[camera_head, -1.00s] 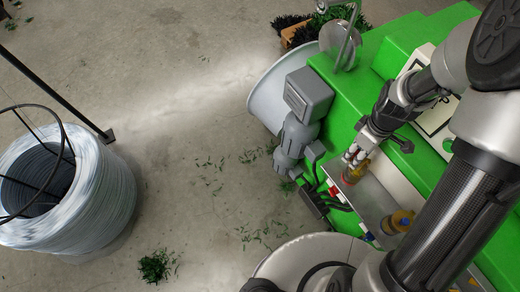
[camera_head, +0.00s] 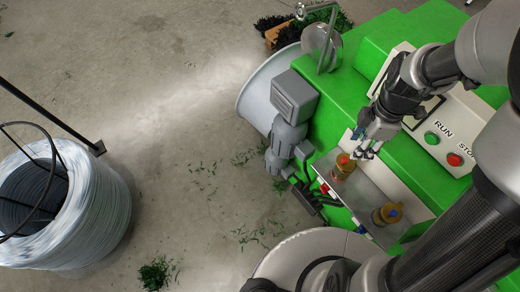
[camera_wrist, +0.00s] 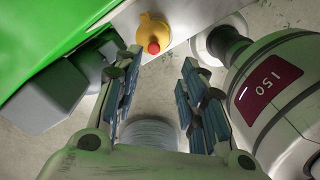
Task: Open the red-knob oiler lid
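The red-knob oiler (camera_head: 342,169), an amber bottle with a yellow top and red knob, stands on the grey shelf of the green machine in the head view. In the wrist view its yellow lid (camera_wrist: 155,29) and red knob (camera_wrist: 154,48) show just beyond the fingertips, near the top. My gripper (camera_head: 363,150) is beside the oiler, up and to its right in the head view. In the wrist view my gripper (camera_wrist: 160,62) has its two fingers spread wide with nothing between them. I cannot tell from these views if it touches the oiler.
A second oiler (camera_head: 387,214) with a yellow top stands on the same grey shelf (camera_head: 366,194). A green button (camera_head: 432,138) and red button (camera_head: 454,160) are on the machine panel. A grey motor (camera_head: 293,97) is to the left. A wire coil (camera_head: 95,215) stands on the open floor.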

